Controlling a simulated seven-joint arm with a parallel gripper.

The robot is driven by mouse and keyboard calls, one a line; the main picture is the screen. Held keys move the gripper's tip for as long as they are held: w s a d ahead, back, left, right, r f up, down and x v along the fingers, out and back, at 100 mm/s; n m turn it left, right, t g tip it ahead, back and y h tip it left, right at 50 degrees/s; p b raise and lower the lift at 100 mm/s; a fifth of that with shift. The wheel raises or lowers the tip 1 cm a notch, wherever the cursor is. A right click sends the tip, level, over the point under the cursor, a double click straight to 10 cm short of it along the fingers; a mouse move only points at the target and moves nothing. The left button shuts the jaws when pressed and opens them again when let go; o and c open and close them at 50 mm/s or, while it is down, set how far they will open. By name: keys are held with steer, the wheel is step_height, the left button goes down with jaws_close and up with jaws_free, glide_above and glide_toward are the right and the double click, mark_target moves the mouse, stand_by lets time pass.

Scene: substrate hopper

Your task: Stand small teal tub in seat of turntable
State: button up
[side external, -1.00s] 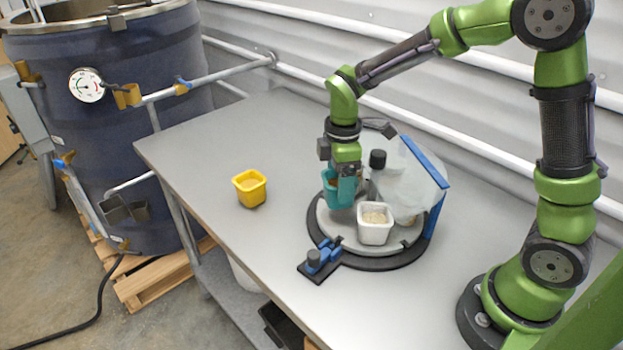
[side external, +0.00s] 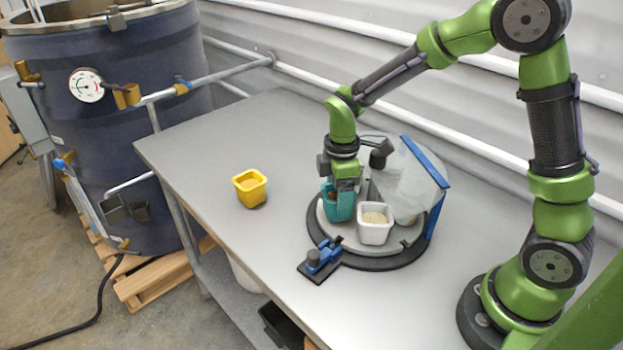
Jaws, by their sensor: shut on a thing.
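The small teal tub (side external: 338,208) is upright at the left part of the turntable (side external: 329,240), with brownish contents just showing at its rim. My gripper (side external: 344,188) points down and is shut on the tub's upper edge. The tub is low over the turntable's light disc; I cannot tell whether its base touches the seat, and the seat under it is hidden. A white tub (side external: 374,231) with pale grainy contents stands on the turntable just right of the teal tub.
A clear curved shield with a blue edge post (side external: 436,210) stands on the turntable's right side. A blue clamp (side external: 322,258) sits at its front left. A yellow tub (side external: 250,188) stands on the grey table (side external: 200,150) to the left, with free room around it.

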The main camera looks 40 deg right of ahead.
steer(key=shift+f, duration=0.15)
stand_by(0.3)
steer(key=o, duration=1)
step_height(320, 180, up, 8)
steer(key=shift+f, duration=0.2)
